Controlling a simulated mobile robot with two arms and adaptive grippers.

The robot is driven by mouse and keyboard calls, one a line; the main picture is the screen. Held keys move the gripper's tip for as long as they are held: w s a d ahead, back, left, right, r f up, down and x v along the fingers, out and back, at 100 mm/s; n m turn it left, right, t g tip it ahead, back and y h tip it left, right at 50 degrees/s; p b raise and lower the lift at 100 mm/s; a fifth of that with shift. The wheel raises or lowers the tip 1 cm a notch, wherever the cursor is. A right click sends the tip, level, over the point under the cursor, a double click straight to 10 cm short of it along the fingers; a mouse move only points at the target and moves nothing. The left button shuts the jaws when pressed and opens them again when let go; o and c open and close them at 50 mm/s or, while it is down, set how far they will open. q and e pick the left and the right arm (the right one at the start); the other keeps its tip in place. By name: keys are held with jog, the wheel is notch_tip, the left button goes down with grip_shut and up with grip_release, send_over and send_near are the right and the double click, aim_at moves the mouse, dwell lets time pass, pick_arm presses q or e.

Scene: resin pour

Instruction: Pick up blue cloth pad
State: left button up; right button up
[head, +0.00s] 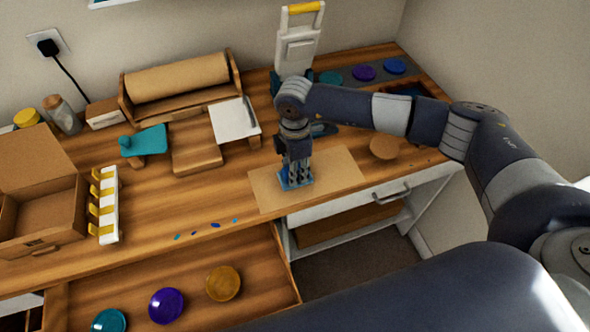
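A small blue piece that looks like the blue cloth pad (296,184) is on the tan paper sheet (337,177) near the front edge of the workbench. My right gripper (296,172) points straight down at it, with its fingertips right at the pad. The fingers and wrist hide part of the pad. I cannot tell whether the fingers are closed on it or whether it is lifted. My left gripper is not in view.
A white upright device with a yellow handle (298,50) stands behind my wrist. A paper roll holder (178,85), a teal tool (145,143), a cardboard box (40,210) and a white-yellow rack (107,205) are left. An open drawer (200,255) with round discs juts out in front.

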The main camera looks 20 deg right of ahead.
jog(key=shift+r, duration=0.6)
notch_tip(320, 180, up, 2)
jog(key=shift+s+r+b, duration=0.1)
jog(key=shift+s+b, duration=0.05)
jog(key=shift+b, duration=0.55)
jog(key=s+d+r+b, duration=0.1)
jog(key=s+b, duration=0.2)
jog(key=s, duration=1.2)
jog(key=shift+s+d+r, duration=0.3)
jog(key=shift+d, duration=0.05)
